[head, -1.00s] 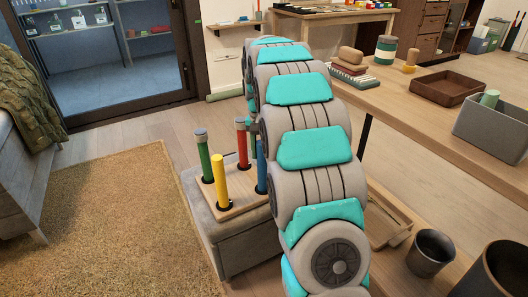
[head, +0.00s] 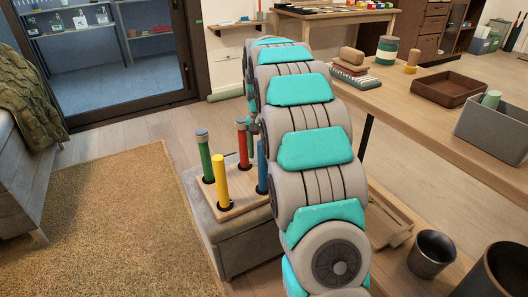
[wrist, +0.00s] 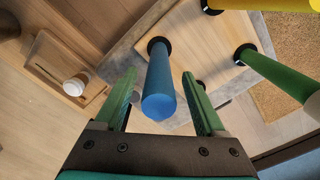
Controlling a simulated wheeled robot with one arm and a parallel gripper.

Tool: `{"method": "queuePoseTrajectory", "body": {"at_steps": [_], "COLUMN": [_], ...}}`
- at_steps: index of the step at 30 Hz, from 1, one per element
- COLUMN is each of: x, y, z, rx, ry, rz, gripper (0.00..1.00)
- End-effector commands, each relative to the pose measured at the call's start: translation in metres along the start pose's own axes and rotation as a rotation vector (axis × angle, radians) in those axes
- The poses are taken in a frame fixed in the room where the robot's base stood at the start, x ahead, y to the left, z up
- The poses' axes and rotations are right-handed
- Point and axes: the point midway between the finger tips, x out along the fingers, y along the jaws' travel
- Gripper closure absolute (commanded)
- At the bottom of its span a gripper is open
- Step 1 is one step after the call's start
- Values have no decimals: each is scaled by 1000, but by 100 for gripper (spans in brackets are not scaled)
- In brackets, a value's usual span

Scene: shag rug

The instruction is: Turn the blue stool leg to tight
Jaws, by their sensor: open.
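The blue stool leg (head: 262,172) stands upright in a dark collar at the right of the pale wooden stool seat (head: 240,205), partly hidden by my arm in the head view. In the wrist view the blue leg (wrist: 159,85) lies between the two green fingers of my gripper (wrist: 160,78). The fingers are open, with a visible gap on each side of the leg. In the head view my gripper is mostly hidden behind my arm. The green leg (head: 205,160), yellow leg (head: 220,182) and red leg (head: 242,147) also stand on the seat.
The seat rests on a grey ottoman (head: 232,252). In the wrist view the green leg (wrist: 280,85) and yellow leg (wrist: 270,4) are to the right. A long table (head: 420,105) stands right.

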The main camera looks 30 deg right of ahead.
Motion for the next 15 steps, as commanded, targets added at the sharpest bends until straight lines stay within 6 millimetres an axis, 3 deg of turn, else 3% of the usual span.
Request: {"method": "queuePoseTrajectory", "body": {"at_steps": [8,15], "x": [-4,-34], "y": [0,0], "z": [0,-1], "rx": [0,0], "ry": [0,4], "rz": [1,-3], "gripper": [28,28]}}
